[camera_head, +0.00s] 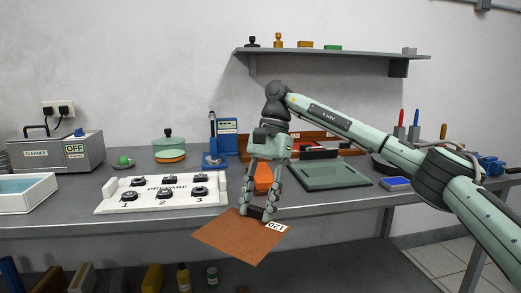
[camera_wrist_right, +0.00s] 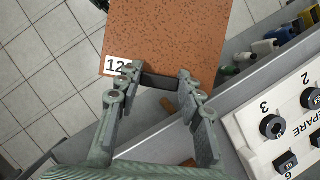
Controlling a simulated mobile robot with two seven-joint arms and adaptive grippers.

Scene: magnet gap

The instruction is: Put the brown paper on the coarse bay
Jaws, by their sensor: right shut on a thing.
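The brown paper (camera_head: 240,238) is a speckled, square sheet with a white number label at one corner. My right gripper (camera_head: 258,212) is shut on a dark block at its edge and holds it out in front of the bench's front edge. In the right wrist view the brown paper (camera_wrist_right: 165,40) extends beyond the fingertips (camera_wrist_right: 160,82), and its label is partly covered by a finger. A brown rack (camera_head: 312,137) stands at the back of the bench, partly behind my right arm; I cannot tell which part is the coarse bay. My left gripper is not in view.
An orange piece (camera_head: 263,176) lies behind my gripper. A green mat (camera_head: 325,175) is to its right, and a white numbered panel (camera_head: 150,205) with black knobs to its left. A shelf (camera_head: 340,53) hangs above. Bottles and other items stand below the bench.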

